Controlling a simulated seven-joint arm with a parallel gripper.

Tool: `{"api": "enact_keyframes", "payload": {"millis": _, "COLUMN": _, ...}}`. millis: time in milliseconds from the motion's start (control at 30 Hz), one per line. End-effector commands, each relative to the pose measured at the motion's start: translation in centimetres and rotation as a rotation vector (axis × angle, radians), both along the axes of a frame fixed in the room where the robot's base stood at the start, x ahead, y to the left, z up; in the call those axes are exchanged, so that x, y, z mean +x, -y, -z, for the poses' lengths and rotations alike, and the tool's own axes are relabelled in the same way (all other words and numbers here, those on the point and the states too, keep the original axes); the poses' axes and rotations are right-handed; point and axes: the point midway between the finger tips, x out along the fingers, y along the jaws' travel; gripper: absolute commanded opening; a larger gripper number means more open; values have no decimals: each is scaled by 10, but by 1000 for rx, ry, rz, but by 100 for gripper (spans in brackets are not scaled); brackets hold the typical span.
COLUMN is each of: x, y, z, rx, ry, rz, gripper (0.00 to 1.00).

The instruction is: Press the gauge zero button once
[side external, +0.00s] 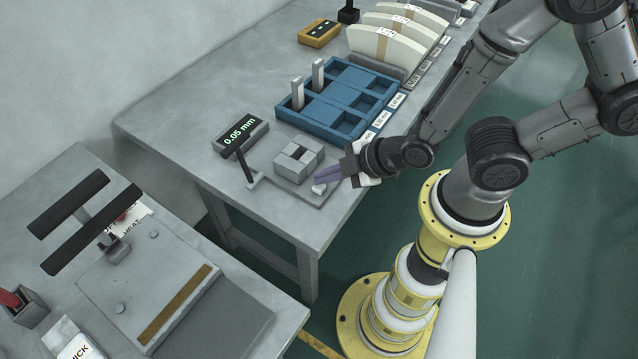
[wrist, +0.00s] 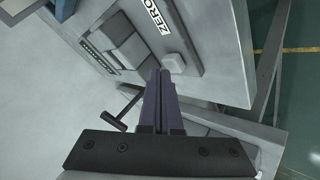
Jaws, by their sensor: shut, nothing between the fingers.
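The gauge zero button (wrist: 174,63) is a small pale block beside the ZERO label (wrist: 159,20) in the wrist view. In the side view the button (side external: 319,188) sits at the front corner of the grey gauge base (side external: 264,186). My gripper (wrist: 161,74) is shut and empty, its purple fingertips just short of the button's lower edge in the wrist view. In the side view my gripper (side external: 318,179) is over that corner, close above the button; I cannot tell whether they touch. The gauge display (side external: 240,133) reads 0.05 mm.
A grey block fixture (side external: 298,158) stands on the gauge base, with a black lever (side external: 243,165) to its left. A blue compartment tray (side external: 340,100) lies behind. A press with black handles (side external: 75,225) stands on the left bench. The table's left part is clear.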

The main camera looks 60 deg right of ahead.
Motion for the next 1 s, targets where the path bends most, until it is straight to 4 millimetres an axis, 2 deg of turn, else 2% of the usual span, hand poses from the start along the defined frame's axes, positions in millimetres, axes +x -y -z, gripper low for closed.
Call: {"api": "enact_keyframes", "payload": {"millis": 1000, "x": 0, "y": 0, "z": 11, "rx": -1, "ry": -2, "rz": 1, "gripper": 0}}
